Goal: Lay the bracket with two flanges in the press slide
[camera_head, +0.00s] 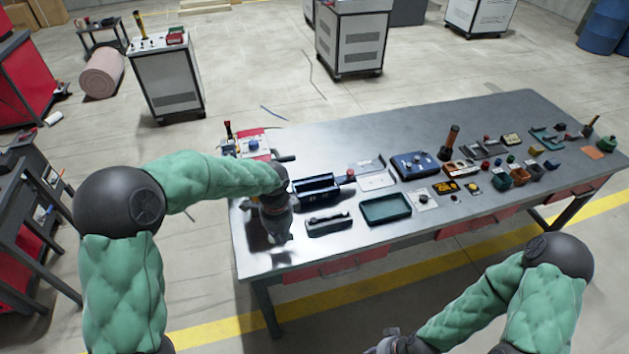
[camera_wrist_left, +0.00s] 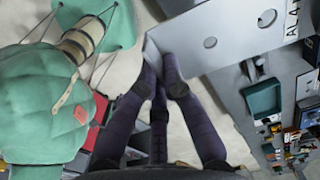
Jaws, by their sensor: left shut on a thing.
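My left gripper (camera_head: 275,232) hangs over the left end of the metal table, in front of a dark blue open-topped box. In the left wrist view its fingers (camera_wrist_left: 172,72) are closed on the edge of a light grey metal plate with round holes, which I take to be the bracket (camera_wrist_left: 190,52). Its flanges are hard to make out. In the head view the gripper mostly hides it. I cannot say for sure which item is the press slide. My right gripper (camera_head: 395,343) is at the bottom edge, off the table, its fingers unclear.
The metal table (camera_head: 262,262) holds the dark blue box (camera_head: 316,190), a grey tray with a black bar (camera_head: 328,223), a green tray (camera_head: 385,209) and several small parts farther right. A red and white device (camera_head: 253,143) stands at the back left. The near left corner is clear.

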